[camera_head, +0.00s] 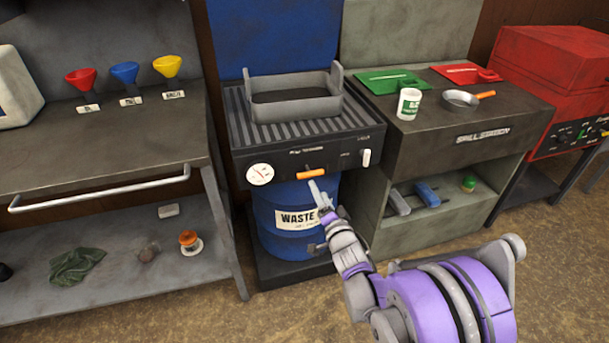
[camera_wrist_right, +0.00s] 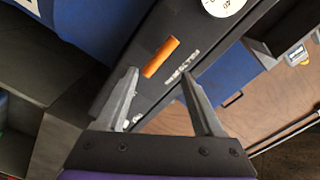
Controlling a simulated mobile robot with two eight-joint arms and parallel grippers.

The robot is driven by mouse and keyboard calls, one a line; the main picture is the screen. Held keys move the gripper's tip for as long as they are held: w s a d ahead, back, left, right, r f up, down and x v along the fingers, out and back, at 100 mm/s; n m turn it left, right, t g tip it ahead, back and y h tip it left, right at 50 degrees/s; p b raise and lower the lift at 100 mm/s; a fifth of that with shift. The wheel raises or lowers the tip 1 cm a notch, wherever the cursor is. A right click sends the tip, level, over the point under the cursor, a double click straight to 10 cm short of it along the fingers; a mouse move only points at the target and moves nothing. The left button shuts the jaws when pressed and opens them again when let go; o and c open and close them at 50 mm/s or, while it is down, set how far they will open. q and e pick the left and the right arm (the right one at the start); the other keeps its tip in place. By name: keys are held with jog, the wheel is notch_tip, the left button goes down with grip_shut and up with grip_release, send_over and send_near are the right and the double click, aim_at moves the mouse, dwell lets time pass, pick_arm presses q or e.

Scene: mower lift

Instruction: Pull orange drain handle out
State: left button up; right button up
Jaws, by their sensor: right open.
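The orange drain handle (camera_head: 313,174) is a short horizontal bar on the dark front panel of the waste unit, above the blue waste drum (camera_head: 290,220). In the right wrist view the handle (camera_wrist_right: 161,57) lies slanted, just beyond my fingertips and nearer the left finger. My right gripper (camera_head: 318,192) is just below and in front of the handle, apart from it. In the right wrist view the gripper (camera_wrist_right: 160,85) is open, with nothing between its fingers. My left gripper is not in view.
A round gauge (camera_head: 259,174) is left of the handle and a white lever (camera_head: 366,157) is right of it. A grey tray (camera_head: 292,100) sits on the grated top. The spill station (camera_head: 470,160) stands to the right, and a workbench with a rail (camera_head: 100,188) to the left.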

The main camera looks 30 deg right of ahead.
aim_at(311, 176)
jog(key=b+x, duration=0.1)
jog(key=x, duration=0.7)
jog(key=shift+w+b, duration=0.3)
jog(key=shift+w, duration=0.05)
grip_shut()
dwell(1.0)
